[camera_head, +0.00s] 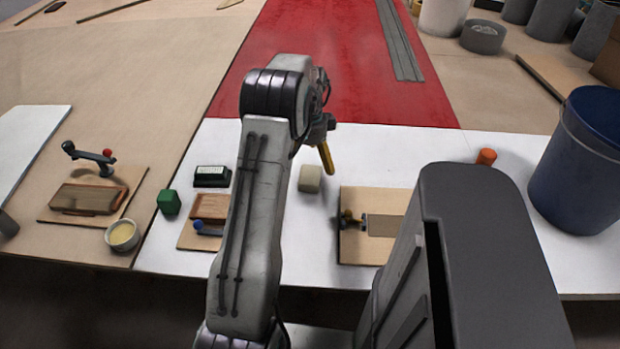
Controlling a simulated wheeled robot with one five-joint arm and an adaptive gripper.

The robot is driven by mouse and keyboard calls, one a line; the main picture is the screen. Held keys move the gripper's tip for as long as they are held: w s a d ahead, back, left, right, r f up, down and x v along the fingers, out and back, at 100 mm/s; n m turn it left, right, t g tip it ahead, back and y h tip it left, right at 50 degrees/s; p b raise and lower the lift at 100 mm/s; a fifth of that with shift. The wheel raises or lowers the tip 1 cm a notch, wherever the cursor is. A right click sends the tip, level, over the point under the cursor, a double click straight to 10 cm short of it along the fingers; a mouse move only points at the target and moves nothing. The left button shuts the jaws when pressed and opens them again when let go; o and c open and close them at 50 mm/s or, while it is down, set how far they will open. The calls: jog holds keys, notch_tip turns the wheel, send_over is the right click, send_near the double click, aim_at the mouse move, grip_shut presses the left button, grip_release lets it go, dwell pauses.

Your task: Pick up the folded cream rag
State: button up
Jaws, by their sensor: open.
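A small cream block-like thing (310,178), which may be the folded cream rag, sits on the white sheet on the bench, near the middle of the view. My arm reaches forward past its left side. My gripper (326,160) is above and behind it, slightly to the right, with a yellow finger pointing down. The gripper is open and appears empty. Only one finger shows clearly; the other is hidden. The gripper looks apart from the cream thing.
A wooden board with a clamp (355,250) lies right of the cream thing. A black box (212,177), green block (168,202) and another board lie left. An orange cylinder (486,157) and blue bin (580,170) stand right. A red sheet (330,60) lies behind.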

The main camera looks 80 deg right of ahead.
aim_at(310, 174)
jog(key=shift+f, duration=2.85)
jog(key=shift+c, duration=0.4)
jog(key=c, duration=1.2)
